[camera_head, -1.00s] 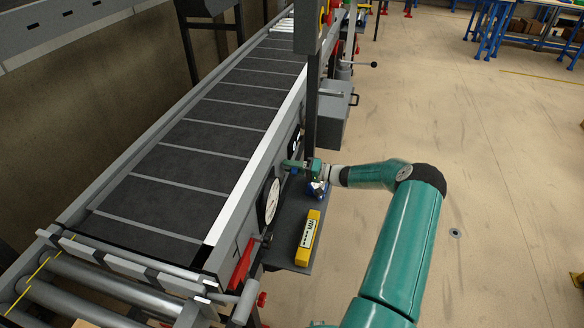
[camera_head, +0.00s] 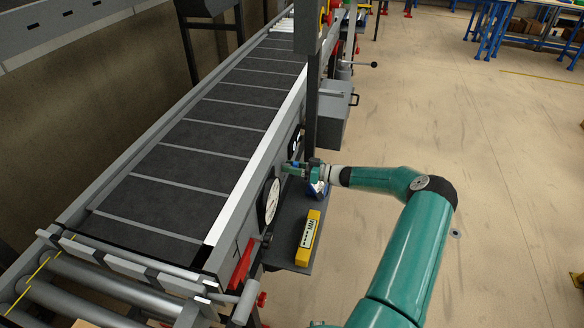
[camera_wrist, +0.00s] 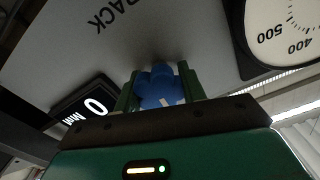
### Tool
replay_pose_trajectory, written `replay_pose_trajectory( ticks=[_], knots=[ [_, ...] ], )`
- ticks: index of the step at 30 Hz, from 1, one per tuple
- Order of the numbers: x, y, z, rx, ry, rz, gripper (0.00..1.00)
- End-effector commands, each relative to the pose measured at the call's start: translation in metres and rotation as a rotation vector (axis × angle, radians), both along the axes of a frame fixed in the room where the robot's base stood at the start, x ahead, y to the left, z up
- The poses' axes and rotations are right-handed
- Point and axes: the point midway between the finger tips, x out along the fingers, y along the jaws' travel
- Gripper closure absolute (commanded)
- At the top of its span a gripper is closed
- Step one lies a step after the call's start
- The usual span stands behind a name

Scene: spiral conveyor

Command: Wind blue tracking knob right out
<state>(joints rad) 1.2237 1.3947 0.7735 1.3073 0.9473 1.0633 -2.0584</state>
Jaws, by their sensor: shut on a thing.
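The blue tracking knob (camera_wrist: 158,86) sits on the grey side plate (camera_wrist: 165,35) of the conveyor, under lettering that reads "RACK" upside down. My gripper (camera_wrist: 160,92) has its two green fingers shut on the knob, one on each side, in the wrist view. A small pale mark shows on the knob. In the head view my gripper (camera_head: 292,167) reaches the conveyor's right side from the right, and the knob is mostly hidden by the fingers there.
A round dial (camera_head: 272,200) is beside the knob, and a black display (camera_wrist: 88,108) showing 0 is on its other side. A shelf (camera_head: 284,225) below holds a yellow level (camera_head: 309,236). A dark post (camera_head: 312,110) stands close behind. Open floor lies to the right.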

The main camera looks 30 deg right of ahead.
Motion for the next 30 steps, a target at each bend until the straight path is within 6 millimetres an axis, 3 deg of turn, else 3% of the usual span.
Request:
replay_pose_trajectory(
  ticks=[20,21,24,30],
  knots=[
    [0.0001,-0.0013,0.0009,-0.060,-0.053,-0.002,0.82],
    [0.0000,-0.0014,0.0009,-0.060,-0.053,-0.002,0.58],
    [0.0001,-0.0012,0.0009,-0.060,-0.053,-0.002,0.38],
    [0.0000,-0.0005,0.0004,-0.059,-0.053,-0.001,0.38]
  ],
)
